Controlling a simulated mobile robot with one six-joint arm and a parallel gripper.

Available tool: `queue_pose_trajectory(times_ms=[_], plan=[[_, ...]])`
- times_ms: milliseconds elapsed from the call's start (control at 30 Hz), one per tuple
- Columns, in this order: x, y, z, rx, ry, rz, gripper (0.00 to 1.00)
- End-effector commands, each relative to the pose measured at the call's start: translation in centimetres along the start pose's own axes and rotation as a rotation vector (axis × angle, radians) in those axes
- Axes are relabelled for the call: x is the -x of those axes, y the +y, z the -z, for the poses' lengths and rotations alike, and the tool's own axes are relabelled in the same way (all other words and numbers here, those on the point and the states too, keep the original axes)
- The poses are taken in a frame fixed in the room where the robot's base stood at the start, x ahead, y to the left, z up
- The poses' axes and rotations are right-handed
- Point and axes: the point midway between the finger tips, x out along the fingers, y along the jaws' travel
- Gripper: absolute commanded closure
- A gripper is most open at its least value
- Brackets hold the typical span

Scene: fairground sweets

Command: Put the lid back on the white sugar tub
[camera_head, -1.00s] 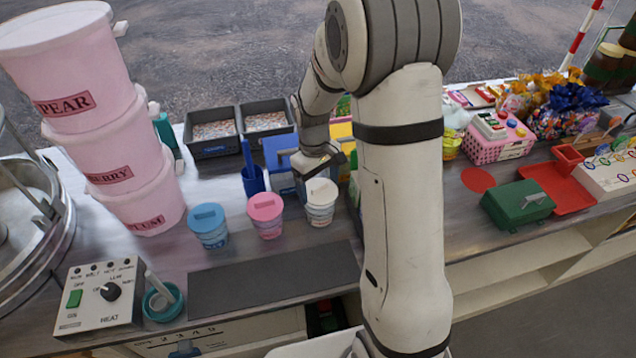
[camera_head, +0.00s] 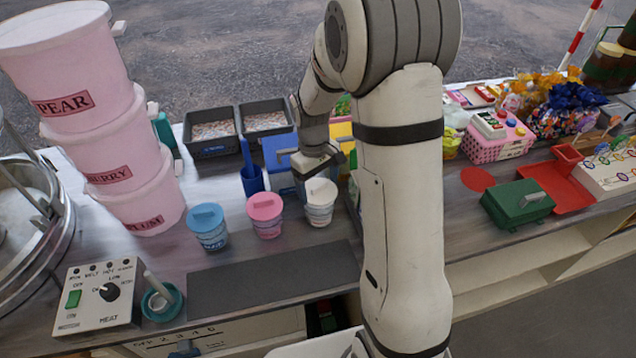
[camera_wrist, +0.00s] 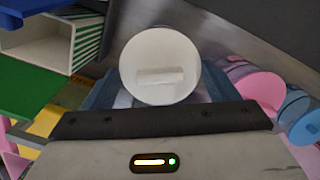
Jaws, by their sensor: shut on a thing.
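The white sugar tub (camera_head: 320,214) stands upright on the counter, at the right end of a row of three tubs. Its white lid (camera_head: 320,189) is at the tub's mouth and looks about level; I cannot tell if it is fully seated. In the wrist view the lid (camera_wrist: 160,55) shows from above as a round disc with a bar handle and hides the tub below. My gripper (camera_head: 307,180) reaches in from behind the tub. Its fingers lie on either side of the lid, shut on it.
A pink tub (camera_head: 265,222) and a blue tub (camera_head: 209,235) stand close by on the left. A blue holder (camera_head: 252,181) stands behind them. A dark mat (camera_head: 270,282) lies clear in front. A green box (camera_head: 517,205) and red tray (camera_head: 562,187) are at right.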

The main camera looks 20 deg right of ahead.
Motion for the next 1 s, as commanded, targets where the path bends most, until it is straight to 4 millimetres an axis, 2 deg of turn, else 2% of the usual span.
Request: queue_pose_trajectory(times_ms=[933,967,1000], plan=[[-0.24,-0.03,0.05,0.001,0.000,0.000,0.41],[-0.24,-0.04,0.05,0.001,0.000,0.000,0.19],[-0.24,-0.04,0.05,0.001,0.000,0.000,0.15]])
